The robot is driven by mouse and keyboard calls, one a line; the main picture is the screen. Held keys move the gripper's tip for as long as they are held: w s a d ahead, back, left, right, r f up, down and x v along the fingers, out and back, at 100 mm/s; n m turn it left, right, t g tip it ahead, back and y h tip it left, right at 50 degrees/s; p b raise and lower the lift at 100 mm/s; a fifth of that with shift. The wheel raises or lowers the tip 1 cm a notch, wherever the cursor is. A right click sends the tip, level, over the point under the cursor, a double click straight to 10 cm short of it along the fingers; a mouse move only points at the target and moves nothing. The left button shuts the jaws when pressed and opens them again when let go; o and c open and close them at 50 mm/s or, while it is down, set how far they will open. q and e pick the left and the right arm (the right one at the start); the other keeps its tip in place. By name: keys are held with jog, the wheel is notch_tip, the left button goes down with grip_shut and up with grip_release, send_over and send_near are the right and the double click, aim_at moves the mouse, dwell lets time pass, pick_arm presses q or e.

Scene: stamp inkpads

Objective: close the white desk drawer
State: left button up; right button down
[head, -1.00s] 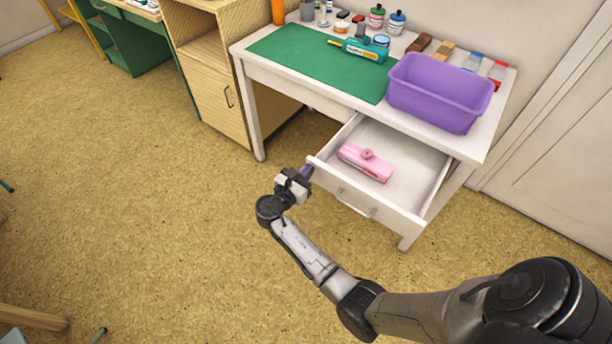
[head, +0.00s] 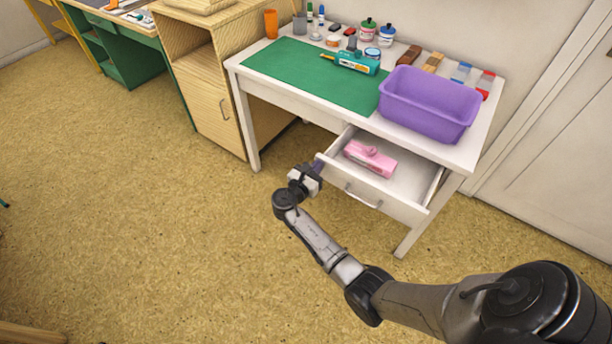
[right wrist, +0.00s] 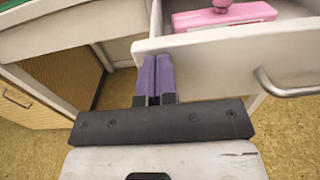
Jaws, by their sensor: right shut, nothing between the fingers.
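The white desk drawer (head: 400,206) is partly open below the white desk top, with a pink object (head: 370,158) lying inside it. The drawer front also shows in the right wrist view (right wrist: 225,60), with its metal handle to the right. My right gripper (head: 317,167) is shut and empty at the left end of the drawer front. In the right wrist view its purple fingertips (right wrist: 154,75) are together against or very close to the front's outer face, left of the handle. My left gripper is not in view.
On the desk stand a purple bin (head: 428,107), a green mat (head: 318,76) and several ink bottles and stamps. A wooden cabinet (head: 212,105) stands to the left. The floor in front of the desk is clear.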

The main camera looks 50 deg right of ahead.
send_near(348, 133)
jog(key=d, duration=0.2)
jog(key=d+r+b, duration=0.1)
jog(key=d, duration=0.4)
jog(key=shift+w+d+r+b, duration=0.15)
jog(key=shift+d+r+b, duration=0.05)
jog(key=shift+r+b, duration=0.2)
jog(key=shift+d, duration=0.8)
jog(key=shift+f, duration=0.1)
